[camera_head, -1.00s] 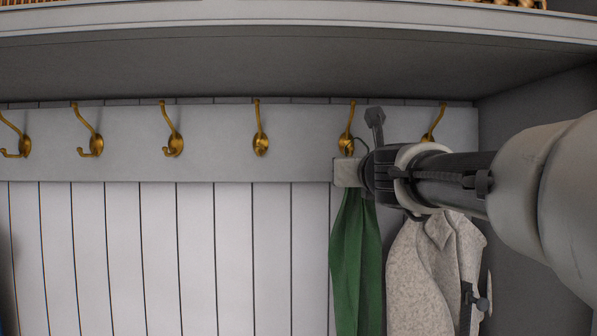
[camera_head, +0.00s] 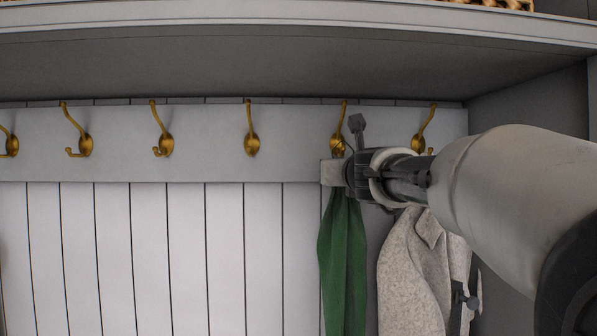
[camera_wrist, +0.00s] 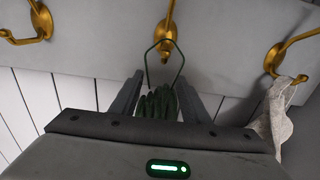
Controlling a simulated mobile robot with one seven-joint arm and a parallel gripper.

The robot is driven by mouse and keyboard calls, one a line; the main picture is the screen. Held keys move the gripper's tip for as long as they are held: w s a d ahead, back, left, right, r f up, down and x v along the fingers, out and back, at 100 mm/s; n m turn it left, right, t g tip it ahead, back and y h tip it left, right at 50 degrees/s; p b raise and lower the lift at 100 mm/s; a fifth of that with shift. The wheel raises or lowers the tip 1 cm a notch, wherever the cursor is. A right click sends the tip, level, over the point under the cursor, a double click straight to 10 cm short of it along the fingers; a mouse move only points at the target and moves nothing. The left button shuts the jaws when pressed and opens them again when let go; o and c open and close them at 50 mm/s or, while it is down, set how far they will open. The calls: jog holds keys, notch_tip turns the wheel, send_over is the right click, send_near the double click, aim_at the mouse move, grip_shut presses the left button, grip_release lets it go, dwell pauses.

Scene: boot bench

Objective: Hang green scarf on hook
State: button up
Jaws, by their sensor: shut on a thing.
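The green scarf (camera_head: 342,265) hangs down from my gripper (camera_head: 338,175), which is shut on its gathered top. In the wrist view the scarf's bunched folds (camera_wrist: 158,103) sit between the two fingers (camera_wrist: 160,95). A thin dark loop (camera_wrist: 149,66) stands up from the scarf. Behind or within it is a brass hook (camera_wrist: 168,28), which also shows in the head view (camera_head: 338,143) just above my gripper. The loop overlaps the hook's lower end in the picture. I cannot tell whether it is around the hook or only in front of it.
Several other brass hooks (camera_head: 251,143) line the pale rail (camera_head: 205,150); those to the left are empty. A speckled grey coat (camera_head: 410,275) hangs on the right, below the rightmost hook (camera_head: 420,142). A shelf (camera_head: 250,65) overhangs above, and a side wall (camera_head: 530,110) closes the right.

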jog(key=shift+w+f+b, duration=0.7)
jog(key=shift+f+b, duration=0.25)
dwell(0.3)
jog(key=o, duration=1.6)
jog(key=shift+f, duration=0.1)
